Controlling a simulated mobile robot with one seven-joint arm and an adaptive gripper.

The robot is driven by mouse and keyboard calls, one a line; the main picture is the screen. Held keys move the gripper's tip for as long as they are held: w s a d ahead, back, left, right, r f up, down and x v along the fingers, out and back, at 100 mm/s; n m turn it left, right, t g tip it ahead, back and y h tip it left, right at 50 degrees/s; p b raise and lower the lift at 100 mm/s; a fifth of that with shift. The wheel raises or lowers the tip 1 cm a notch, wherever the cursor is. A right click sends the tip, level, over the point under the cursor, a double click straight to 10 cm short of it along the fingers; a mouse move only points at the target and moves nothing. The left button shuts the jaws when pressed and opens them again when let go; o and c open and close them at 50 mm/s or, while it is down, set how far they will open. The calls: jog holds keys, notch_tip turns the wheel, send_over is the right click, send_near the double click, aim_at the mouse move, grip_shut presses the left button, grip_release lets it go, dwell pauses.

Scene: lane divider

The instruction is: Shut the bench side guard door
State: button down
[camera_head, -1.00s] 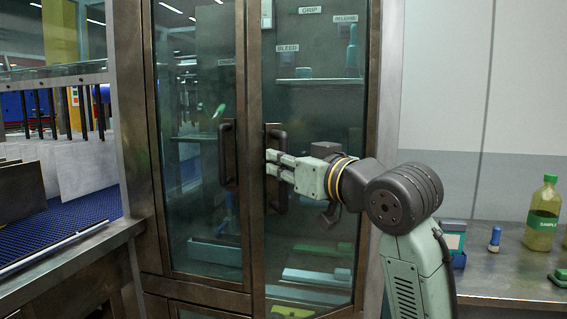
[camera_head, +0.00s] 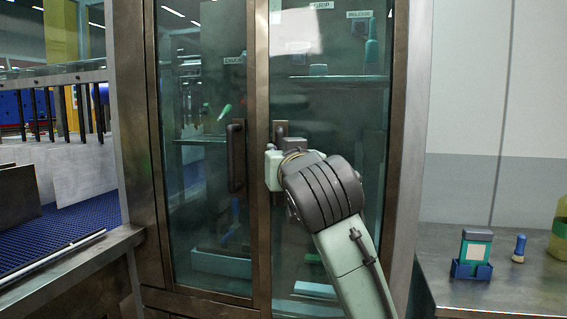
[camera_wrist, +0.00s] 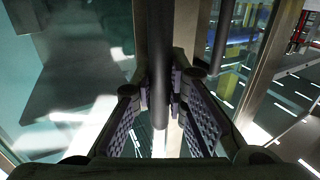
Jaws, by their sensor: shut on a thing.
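The bench side guard door (camera_head: 340,110) is the right glass door of a tall metal-framed cabinet, beside the bench. It looks nearly in line with the left glass door (camera_head: 195,90), but I cannot tell whether a gap remains. Its dark upright handle (camera_head: 280,132) shows only at the top in the head view; my wrist hides the rest. In the wrist view my gripper (camera_wrist: 161,95) is shut on the handle (camera_wrist: 159,75), one finger on each side. In the head view my gripper (camera_head: 273,168) is largely hidden behind my wrist.
The left door's handle (camera_head: 236,155) stands close to my gripper's left. The bench (camera_head: 465,290) at right holds a blue-based box (camera_head: 473,255), a small blue-topped item (camera_head: 519,248) and a bottle (camera_head: 560,230). A metal-edged counter (camera_head: 75,270) lies left.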

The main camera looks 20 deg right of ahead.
jog(key=w+h, duration=0.1)
jog(key=w, duration=0.1)
jog(key=w+d+m+h, duration=0.1)
jog(key=w, duration=0.2)
jog(key=shift+d+m, duration=0.15)
jog(key=shift+m, duration=0.15)
jog(key=shift+w+d+r+p, duration=0.1)
jog(key=shift+w+d+p, duration=0.25)
jog(key=shift+w, duration=0.3)
jog(key=c, duration=1.7)
grip_release()
jog(key=shift+w, duration=0.15)
jog(key=shift+o, duration=0.7)
jog(key=v, duration=1.2)
